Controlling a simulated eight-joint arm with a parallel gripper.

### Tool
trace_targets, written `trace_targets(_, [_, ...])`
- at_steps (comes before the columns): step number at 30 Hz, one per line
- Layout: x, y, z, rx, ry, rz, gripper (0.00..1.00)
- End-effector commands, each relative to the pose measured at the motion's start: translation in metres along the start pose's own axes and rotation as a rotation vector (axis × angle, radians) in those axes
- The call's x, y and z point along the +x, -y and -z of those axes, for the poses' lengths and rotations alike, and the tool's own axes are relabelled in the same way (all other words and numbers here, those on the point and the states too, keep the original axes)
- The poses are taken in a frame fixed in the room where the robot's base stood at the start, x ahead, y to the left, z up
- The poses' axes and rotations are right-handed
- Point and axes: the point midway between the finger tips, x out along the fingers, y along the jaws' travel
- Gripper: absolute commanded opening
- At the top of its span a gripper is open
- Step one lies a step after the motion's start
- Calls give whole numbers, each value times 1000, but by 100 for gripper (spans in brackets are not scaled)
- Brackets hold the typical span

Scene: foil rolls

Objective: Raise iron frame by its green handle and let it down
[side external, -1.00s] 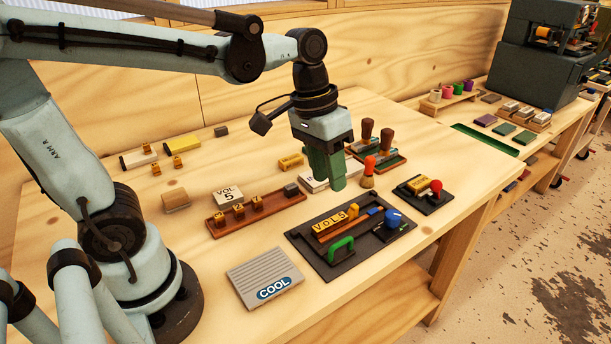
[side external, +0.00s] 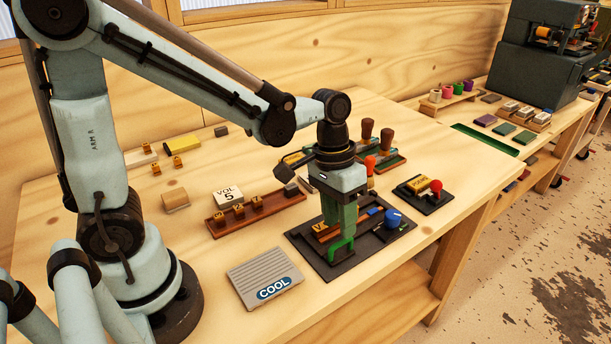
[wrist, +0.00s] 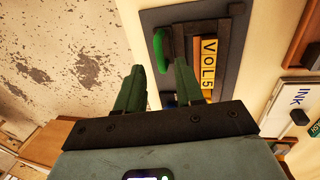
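The iron frame (side external: 364,256) is a dark flat plate lying on the wooden bench. It carries a row of yellow letter blocks, seen in the wrist view as "VOL5" (wrist: 207,62), and a blue knob (side external: 393,218). Its green handle (side external: 341,250) is an arch near the front edge; it also shows in the wrist view (wrist: 160,45). My gripper (side external: 340,232) points down just above the handle. Its two green fingers are apart in the wrist view (wrist: 159,68), with the handle between and beyond their tips. Whether they touch it is hard to tell.
A grey ribbed COOL plate (side external: 264,279) lies left of the frame. A wooden tray (side external: 225,227) with yellow blocks lies behind it. A small dark plate with a red knob (side external: 435,186) is to the right. Stamps with brown handles (side external: 387,138) stand behind.

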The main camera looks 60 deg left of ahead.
Motion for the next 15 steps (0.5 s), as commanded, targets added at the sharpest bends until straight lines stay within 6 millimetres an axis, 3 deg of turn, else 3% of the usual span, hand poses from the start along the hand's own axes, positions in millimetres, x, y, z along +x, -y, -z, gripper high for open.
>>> trace_targets(6, [22,0,0,1,0,0,37])
trace_targets(15, [31,0,0,0,-1,0,37])
